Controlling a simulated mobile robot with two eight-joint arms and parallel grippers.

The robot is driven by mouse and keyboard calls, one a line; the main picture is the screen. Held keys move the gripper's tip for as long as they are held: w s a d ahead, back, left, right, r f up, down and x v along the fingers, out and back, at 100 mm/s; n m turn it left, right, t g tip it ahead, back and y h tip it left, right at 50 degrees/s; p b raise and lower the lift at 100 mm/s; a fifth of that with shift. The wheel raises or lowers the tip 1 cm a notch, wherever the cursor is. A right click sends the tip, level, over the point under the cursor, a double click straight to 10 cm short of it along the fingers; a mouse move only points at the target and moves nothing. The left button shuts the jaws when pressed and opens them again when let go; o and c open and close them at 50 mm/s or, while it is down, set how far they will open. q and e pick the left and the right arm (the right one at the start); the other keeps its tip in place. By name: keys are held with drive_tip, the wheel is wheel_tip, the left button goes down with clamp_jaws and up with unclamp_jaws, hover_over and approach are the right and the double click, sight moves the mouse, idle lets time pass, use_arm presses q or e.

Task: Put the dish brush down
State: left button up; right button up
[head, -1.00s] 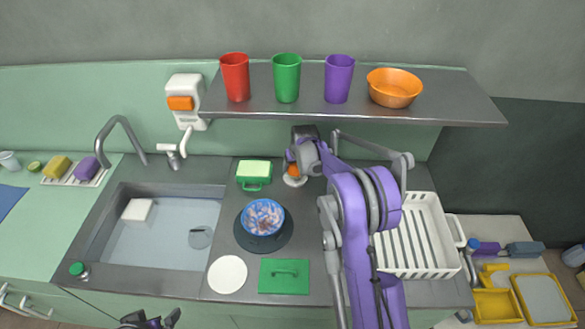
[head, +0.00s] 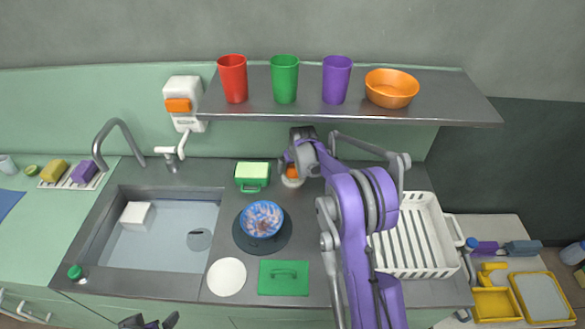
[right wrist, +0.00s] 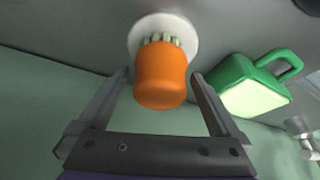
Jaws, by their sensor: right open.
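The dish brush (right wrist: 161,76) has a rounded orange handle and pale green bristles. Its bristles rest on a small round white dish (right wrist: 185,30). In the head view the brush (head: 291,171) is at the back of the counter, partly covered by my right arm. My right gripper (right wrist: 158,80) is open, with one finger on each side of the orange handle and visible gaps between. My left gripper (head: 148,323) shows only as dark tips at the bottom edge of the head view; its opening is unclear.
A green container with a pale top (head: 252,175) stands left of the brush. A blue bowl (head: 261,218), a white plate (head: 227,277) and a green lid (head: 283,288) are nearer. The sink (head: 120,252) is left, a white rack (head: 432,229) right. A shelf (head: 300,108) overhangs the back.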

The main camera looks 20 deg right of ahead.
drive_tip(key=v, duration=0.5)
drive_tip(key=shift+s+r, duration=0.2)
drive_tip(key=shift+r, duration=0.1)
drive_tip(key=shift+s+r, duration=0.15)
drive_tip(key=shift+r, duration=0.35)
drive_tip(key=shift+s+f, duration=0.1)
